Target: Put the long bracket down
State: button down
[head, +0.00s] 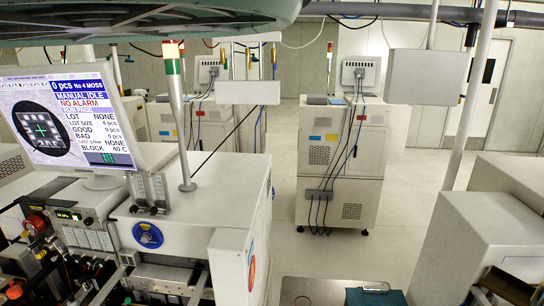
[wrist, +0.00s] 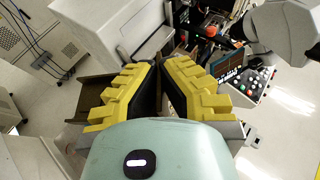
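My gripper (wrist: 161,66) fills the middle of the wrist view, with yellow stepped fingers and dark inner pads. The two fingers lean toward each other, and their tips lie close together in the picture, with a narrow gap between them. I cannot make out a long bracket between the fingers, and I cannot pick it out surely in either view. Whatever is right under the fingers and the pale green gripper body is hidden. My gripper does not show in the head view.
A bonding machine (head: 205,215) with a screen (head: 65,125) stands at left in the head view. A flat metal surface (head: 312,291) and a teal box (head: 375,297) are at the bottom. A cabinet (head: 341,170) stands behind, and grey floor (head: 415,180) is clear. A control panel (wrist: 245,83) shows in the wrist view.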

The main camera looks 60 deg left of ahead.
notch_tip(320, 180, up, 14)
jog(key=p, duration=1.2)
jog(key=shift+r, duration=0.25)
